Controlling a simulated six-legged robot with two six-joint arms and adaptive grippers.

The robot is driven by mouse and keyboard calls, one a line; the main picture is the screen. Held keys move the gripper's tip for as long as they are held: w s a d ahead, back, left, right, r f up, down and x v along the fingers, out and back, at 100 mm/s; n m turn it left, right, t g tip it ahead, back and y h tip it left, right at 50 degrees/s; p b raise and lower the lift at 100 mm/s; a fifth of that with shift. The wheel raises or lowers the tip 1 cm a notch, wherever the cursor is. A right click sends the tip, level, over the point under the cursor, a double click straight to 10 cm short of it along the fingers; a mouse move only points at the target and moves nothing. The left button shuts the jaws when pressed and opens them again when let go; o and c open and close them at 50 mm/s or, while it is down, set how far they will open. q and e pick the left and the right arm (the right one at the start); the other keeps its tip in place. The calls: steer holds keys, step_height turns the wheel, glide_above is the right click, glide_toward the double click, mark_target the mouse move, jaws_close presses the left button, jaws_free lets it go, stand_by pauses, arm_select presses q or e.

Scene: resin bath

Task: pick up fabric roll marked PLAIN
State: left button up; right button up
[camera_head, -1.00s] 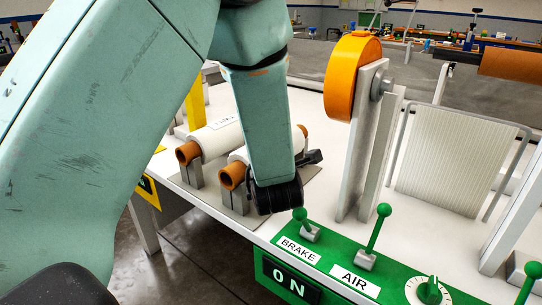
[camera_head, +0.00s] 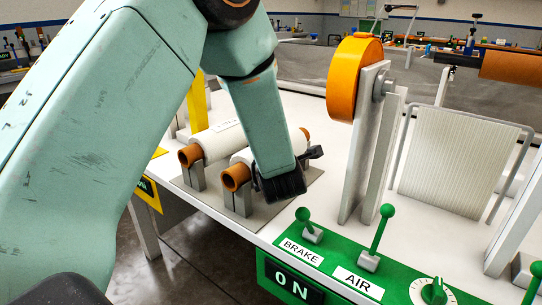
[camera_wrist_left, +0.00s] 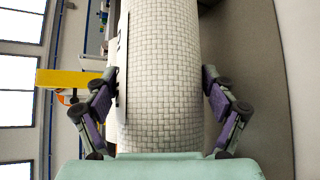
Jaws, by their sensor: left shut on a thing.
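Two white fabric rolls with brown cores lie on grey stands on the white table in the head view. My left gripper (camera_head: 282,186) is at the nearer roll (camera_head: 244,158), whose core end sits at its stand. In the left wrist view, this roll (camera_wrist_left: 160,80) shows a white weave and fills the space between the two fingers, which are shut on it. A label on its left side is seen edge-on, so its words cannot be read. The farther roll (camera_head: 215,143) has a label too small to read. My right gripper is not in view.
A green panel (camera_head: 345,262) with BRAKE and AIR levers stands at the table's front edge. An orange wheel (camera_head: 354,75) on a grey post (camera_head: 362,150) is right of the gripper. A yellow upright (camera_head: 196,103) stands behind the rolls.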

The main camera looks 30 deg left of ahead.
arm_select(q)
steer(key=shift+f, duration=0.1)
steer(key=c, duration=0.9)
steer(key=shift+w+r, duration=0.1)
steer(key=shift+r, duration=0.2)
steer(key=shift+c, duration=0.5)
